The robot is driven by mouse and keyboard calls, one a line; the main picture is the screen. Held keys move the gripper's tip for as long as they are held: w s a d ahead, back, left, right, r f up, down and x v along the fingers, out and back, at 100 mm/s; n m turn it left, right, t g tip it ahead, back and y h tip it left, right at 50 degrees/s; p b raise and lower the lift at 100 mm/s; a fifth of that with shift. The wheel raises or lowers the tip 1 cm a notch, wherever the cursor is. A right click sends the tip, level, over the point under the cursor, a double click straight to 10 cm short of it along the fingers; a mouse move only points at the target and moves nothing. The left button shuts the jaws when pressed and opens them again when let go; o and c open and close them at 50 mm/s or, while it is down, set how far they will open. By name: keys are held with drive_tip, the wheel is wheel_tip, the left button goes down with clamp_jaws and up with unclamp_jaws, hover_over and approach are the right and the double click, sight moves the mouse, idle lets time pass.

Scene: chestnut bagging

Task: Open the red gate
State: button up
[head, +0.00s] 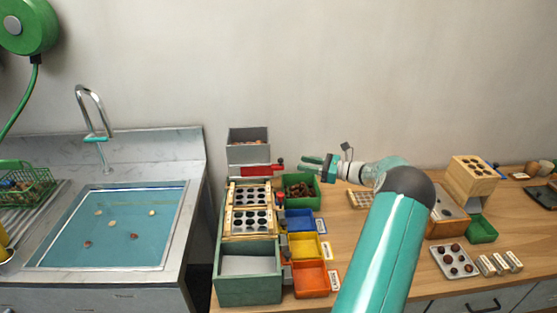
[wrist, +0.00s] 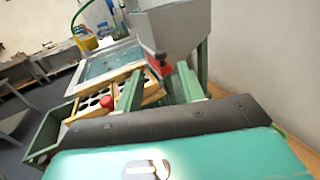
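The red gate (head: 258,171) is a flat red bar under the grey hopper (head: 248,157). A small dark-red knob (head: 280,161) stands at its right end. In the wrist view the red gate (wrist: 160,66) shows at the foot of the grey hopper (wrist: 172,28), beyond my fingers. My gripper (head: 318,163) is to the right of the gate and apart from it, above the green bin. In the wrist view the two green fingers of my gripper (wrist: 158,88) are spread, with nothing between them.
A wooden rack with dark holes (head: 252,194) stands in front of the hopper, above a green box (head: 249,286). Green (head: 316,190), blue (head: 304,213), yellow (head: 319,246) and orange (head: 310,287) bins stand to its right. A sink (head: 110,250) is left.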

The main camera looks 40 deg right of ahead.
sight(282, 160)
drive_tip(key=x, duration=0.9)
drive_tip(key=shift+w+a, duration=0.15)
drive_tip(key=shift+w, duration=0.1)
clamp_jaws()
